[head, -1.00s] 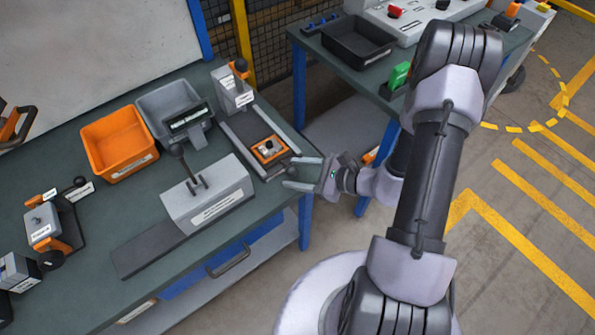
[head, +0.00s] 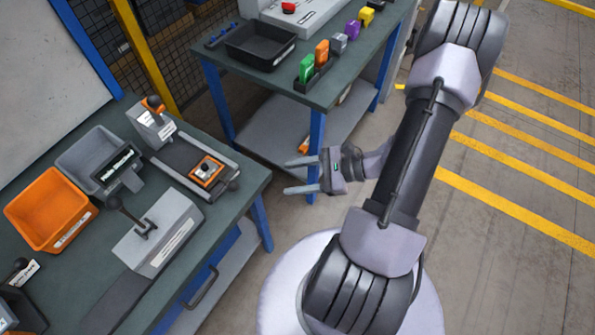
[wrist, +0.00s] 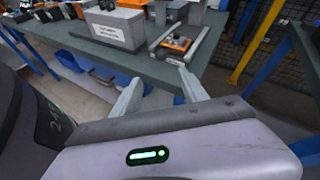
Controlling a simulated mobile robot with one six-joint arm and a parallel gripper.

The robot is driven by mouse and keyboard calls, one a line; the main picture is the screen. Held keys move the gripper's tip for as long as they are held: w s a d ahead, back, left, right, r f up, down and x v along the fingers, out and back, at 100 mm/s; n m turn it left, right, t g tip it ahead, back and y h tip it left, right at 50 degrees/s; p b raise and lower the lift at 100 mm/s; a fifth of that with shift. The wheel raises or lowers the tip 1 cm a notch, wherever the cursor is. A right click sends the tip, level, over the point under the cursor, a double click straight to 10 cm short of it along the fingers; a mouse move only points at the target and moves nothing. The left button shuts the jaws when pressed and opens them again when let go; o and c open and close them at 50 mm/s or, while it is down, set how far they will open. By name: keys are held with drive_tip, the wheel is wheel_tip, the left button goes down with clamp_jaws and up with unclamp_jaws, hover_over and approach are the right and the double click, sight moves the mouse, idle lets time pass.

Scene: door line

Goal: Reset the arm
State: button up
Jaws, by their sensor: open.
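My gripper (head: 303,175) is open and empty. In the head view it hangs in the gap between the two workbenches, its fingers pointing left and apart from both benches. In the wrist view my gripper's two fingers (wrist: 160,92) are spread, with the near bench (wrist: 235,72) beyond them. My arm reaches up from my base at the lower right and bends back down to the gripper.
The left bench (head: 235,178) carries an orange bin (head: 48,208), a grey bin (head: 75,160), a lever box (head: 160,235) and a slide fixture with an orange block (head: 206,171). The back bench (head: 345,75) holds a black tray (head: 260,48) and several coloured blocks. Open floor (head: 500,250) lies right.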

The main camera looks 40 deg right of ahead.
drive_tip(key=shift+s+d, duration=0.2)
drive_tip(key=shift+s, duration=0.05)
drive_tip(key=shift+r, duration=0.1)
